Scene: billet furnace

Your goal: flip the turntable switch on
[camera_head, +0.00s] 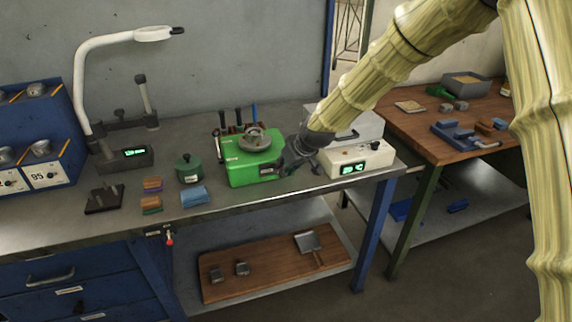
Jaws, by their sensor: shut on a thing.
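The turntable appears to be the green box (254,168) with a round grey disc (255,139) on top, on the grey workbench. My gripper (284,168) reaches down from the upper right to the right edge of the green box, beside the white box. Its fingers are shut on a small part there, but the dark fingers hide what it is. I cannot make out the turntable switch or its position.
A white box (371,161) with a lit green display stands just right of my gripper. A green pot (188,170), a blue cloth-like block (194,197) and a white lamp (79,84) stand left. A wooden-topped table (420,133) is at the right.

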